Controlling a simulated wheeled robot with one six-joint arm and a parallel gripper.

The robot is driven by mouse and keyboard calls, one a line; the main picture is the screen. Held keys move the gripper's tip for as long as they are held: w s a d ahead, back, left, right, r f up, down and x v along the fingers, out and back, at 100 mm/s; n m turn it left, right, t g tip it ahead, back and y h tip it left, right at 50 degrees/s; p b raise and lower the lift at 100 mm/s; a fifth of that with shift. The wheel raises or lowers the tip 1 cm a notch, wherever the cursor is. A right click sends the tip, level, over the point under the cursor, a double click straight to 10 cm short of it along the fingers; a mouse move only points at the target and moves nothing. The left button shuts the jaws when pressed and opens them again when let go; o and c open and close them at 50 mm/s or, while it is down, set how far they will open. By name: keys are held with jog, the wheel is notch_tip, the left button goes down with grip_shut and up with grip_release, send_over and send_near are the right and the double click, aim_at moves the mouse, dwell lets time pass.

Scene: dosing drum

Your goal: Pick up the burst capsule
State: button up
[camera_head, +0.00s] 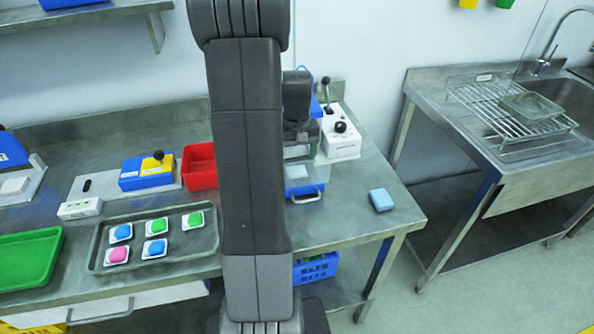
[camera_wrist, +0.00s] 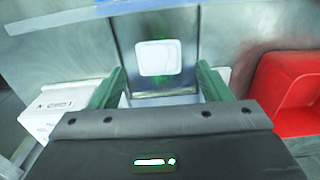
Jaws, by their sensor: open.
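In the wrist view a white rounded-square capsule (camera_wrist: 158,58) lies on a grey metal surface inside a clear-sided recess. Faint green smears show around it, which fits a burst capsule. My gripper (camera_wrist: 158,80) has its two green fingers apart, one on each side below the capsule in the picture, with nothing between them. The gap to the capsule is hard to judge. In the head view my arm hides the capsule and most of my gripper. A clear-walled unit with a blue front and a handle (camera_head: 304,191) shows beside the arm.
A red bin (camera_head: 199,167) stands left of my arm, close by in the wrist view (camera_wrist: 290,90). A white lever box (camera_head: 341,140) stands on the other side. A metal tray (camera_head: 185,252) holds several coloured capsules. A blue block (camera_head: 381,200) lies near the bench's right edge.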

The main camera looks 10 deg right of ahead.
jog(key=shift+w+f, duration=0.15)
jog(key=shift+f, duration=1.75)
jog(key=c, duration=1.1)
